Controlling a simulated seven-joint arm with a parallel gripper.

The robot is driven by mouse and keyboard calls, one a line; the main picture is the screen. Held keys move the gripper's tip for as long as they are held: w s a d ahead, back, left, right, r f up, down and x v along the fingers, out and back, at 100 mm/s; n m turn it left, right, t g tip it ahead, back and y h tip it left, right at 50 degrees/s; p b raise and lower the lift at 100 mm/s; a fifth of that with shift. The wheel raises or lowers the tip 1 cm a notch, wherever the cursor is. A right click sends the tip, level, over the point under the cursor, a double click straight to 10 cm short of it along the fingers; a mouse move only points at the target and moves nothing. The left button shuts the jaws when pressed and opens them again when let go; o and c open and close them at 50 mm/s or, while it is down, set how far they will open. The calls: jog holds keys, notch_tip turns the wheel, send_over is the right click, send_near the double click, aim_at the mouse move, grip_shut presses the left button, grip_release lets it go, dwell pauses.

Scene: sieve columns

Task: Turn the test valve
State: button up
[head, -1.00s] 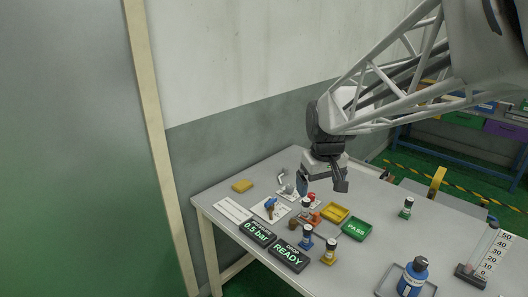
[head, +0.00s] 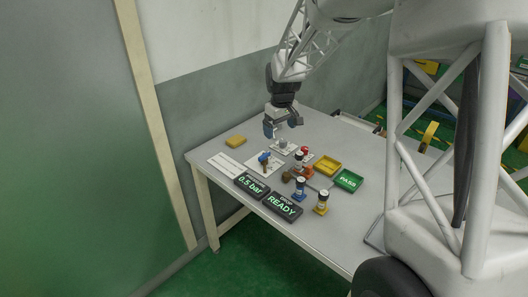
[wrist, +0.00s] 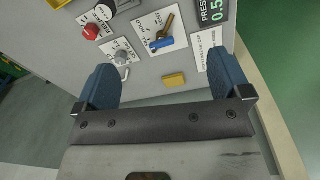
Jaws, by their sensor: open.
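A valve with a blue handle (head: 264,158) stands on a white labelled plate on the table; in the wrist view its blue handle (wrist: 168,43) and a brass-coloured part show. A grey metal tap (head: 283,146) stands on another white plate behind and right of it; it also shows in the wrist view (wrist: 122,58). I cannot read which plate is marked for the test valve. My gripper (head: 282,127) is open and empty, above the back of the table near the grey tap. In the wrist view its blue fingers (wrist: 165,82) are wide apart, and neither touches a valve.
A yellow block (head: 236,142) lies at the back left. Two dark displays, "0.5 bar" (head: 250,186) and "READY" (head: 281,206), stand in front. A red knob (wrist: 92,32), yellow tray (head: 327,166), green PASS tray (head: 349,180) and small columns stand to the right.

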jog(key=n, duration=0.2)
send_over(264, 154)
jog(key=shift+g, duration=0.3)
notch_tip(264, 154, down, 12)
jog(key=shift+s+r, duration=0.1)
jog(key=shift+s, duration=0.05)
jog(key=shift+d+f, duration=0.1)
jog(key=shift+f, duration=3.75)
jog(key=shift+c, duration=0.2)
jog(key=c, duration=0.9)
